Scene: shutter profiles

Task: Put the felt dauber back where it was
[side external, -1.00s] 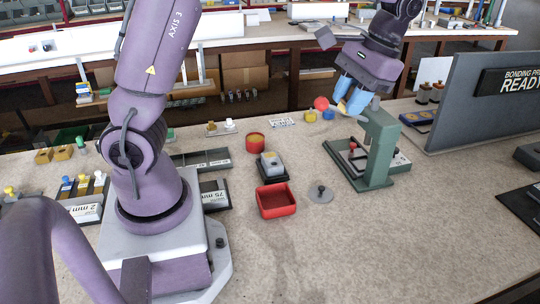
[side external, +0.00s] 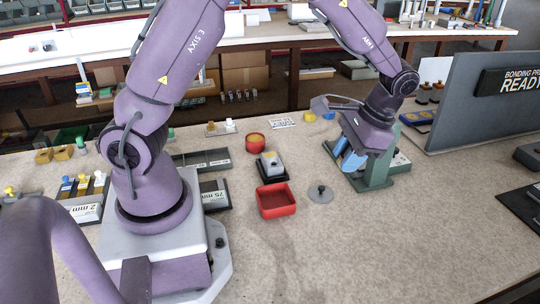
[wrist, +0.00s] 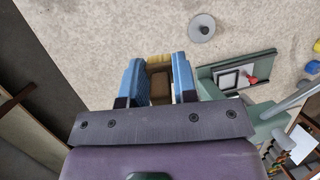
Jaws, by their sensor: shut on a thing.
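My gripper (side external: 343,158) is at the right, in front of the green press (side external: 376,181). Its blue fingers are shut on a brown block with a yellowish end, which I take to be the felt dauber (wrist: 160,84). In the wrist view, it sits between the two fingertips (wrist: 158,80); in the side view, the gripper hides it. The dauber is held above the bench, left of the press plate (wrist: 236,75) in the wrist view.
A red tray (side external: 277,213), a round red pot (side external: 255,149), a grey block on a black base (side external: 270,163) and a grey knobbed disc (side external: 320,195) stand left of my gripper. A grey screen (side external: 470,105) rises at right.

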